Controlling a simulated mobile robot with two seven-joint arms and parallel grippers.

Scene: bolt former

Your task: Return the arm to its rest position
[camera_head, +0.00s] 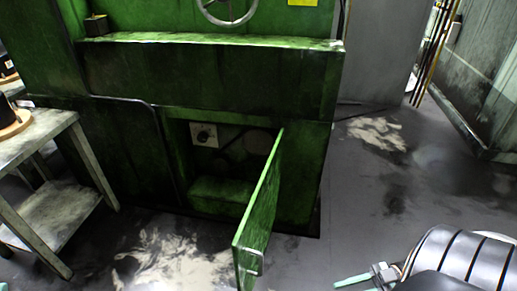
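The lower finger is mostly cut off by the frame edge. The gripper is apart from the green machine door (260,218), which stands open to its left. My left arm and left gripper are not in view.
The green machine (210,75) fills the middle and back, with an open cavity (225,160) behind the door. A metal table (35,137) stands at the left. Grey floor (350,205) is clear right of the door. A grey cabinet wall (490,80) stands at the far right.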

